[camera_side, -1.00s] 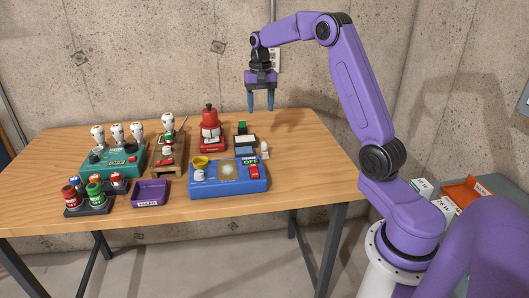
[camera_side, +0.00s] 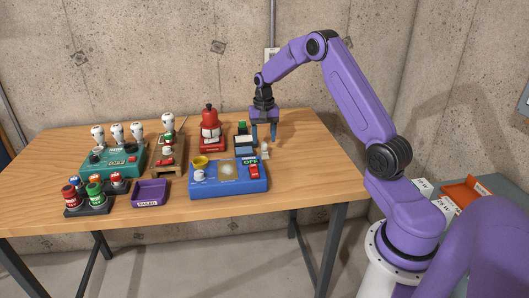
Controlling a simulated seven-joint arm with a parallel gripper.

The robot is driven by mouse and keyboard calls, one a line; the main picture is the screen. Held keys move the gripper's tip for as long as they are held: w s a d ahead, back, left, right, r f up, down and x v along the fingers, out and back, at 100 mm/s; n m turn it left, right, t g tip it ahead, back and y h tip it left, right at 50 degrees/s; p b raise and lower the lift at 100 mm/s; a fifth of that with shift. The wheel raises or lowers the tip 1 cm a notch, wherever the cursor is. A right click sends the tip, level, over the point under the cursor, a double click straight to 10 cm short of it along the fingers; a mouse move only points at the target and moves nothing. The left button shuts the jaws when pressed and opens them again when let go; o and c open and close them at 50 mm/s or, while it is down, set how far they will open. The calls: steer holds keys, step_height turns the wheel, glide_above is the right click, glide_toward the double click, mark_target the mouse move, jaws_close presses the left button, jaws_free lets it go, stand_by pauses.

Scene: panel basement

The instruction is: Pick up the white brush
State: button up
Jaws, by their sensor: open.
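A small pale upright thing (camera_side: 265,151), which looks like the white brush, stands on the table just past the back right corner of the blue box. It is too small to make out bristles or handle clearly. The fingertips are just above or behind the top of the pale thing; I cannot tell the exact depth. No contact is visible.
A blue box (camera_side: 228,181) with a yellow bowl lies in front. Dark blocks (camera_side: 243,142) stand close left of my gripper, and a red dispenser (camera_side: 210,135) beyond them. Several white-topped tools and a purple tray (camera_side: 150,193) are further left. The table's right side (camera_side: 312,165) is clear.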

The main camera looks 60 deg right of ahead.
mark_target(264, 142)
steer(key=shift+d+f, duration=0.15)
steer(key=shift+f, duration=1.2)
steer(key=shift+d+f, duration=0.1)
steer(key=shift+f, duration=1.2)
jaws_close()
